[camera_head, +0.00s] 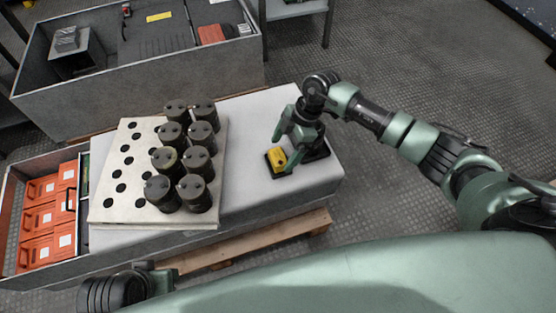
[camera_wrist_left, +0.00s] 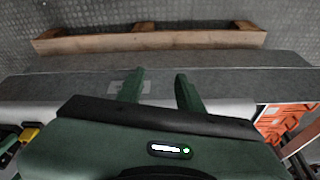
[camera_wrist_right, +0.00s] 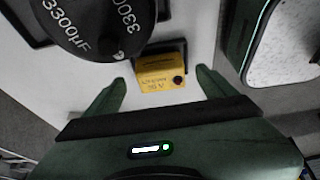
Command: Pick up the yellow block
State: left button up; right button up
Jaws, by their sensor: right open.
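The yellow block (camera_head: 277,155) sits on a small black base at the right part of the grey bench top. In the right wrist view the yellow block (camera_wrist_right: 158,74) shows dark lettering and a dark round spot. My right gripper (camera_head: 288,146) is low over it and open. In the right wrist view the right gripper (camera_wrist_right: 161,79) has one finger on each side of the block, with gaps visible. My left gripper (camera_wrist_left: 159,75) is open and empty, seen only in the left wrist view above the bench's side.
Several black capacitors (camera_head: 172,134) stand on a pale perforated board (camera_head: 127,205) at left. A large black capacitor (camera_wrist_right: 95,22) is close beside the block. Orange boxes (camera_head: 40,217) lie in a grey bin at far left. Bare bench (camera_head: 245,130) lies between board and block.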

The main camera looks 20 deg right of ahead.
aim_at(281, 155)
jog(key=shift+b+x, duration=0.3)
jog(key=shift+x, duration=1.2)
jog(key=c, duration=1.6)
pick_arm(q)
jog(key=shift+v, duration=0.9)
jog(key=shift+a, duration=0.1)
pick_arm(e)
jog(key=shift+r, duration=0.1)
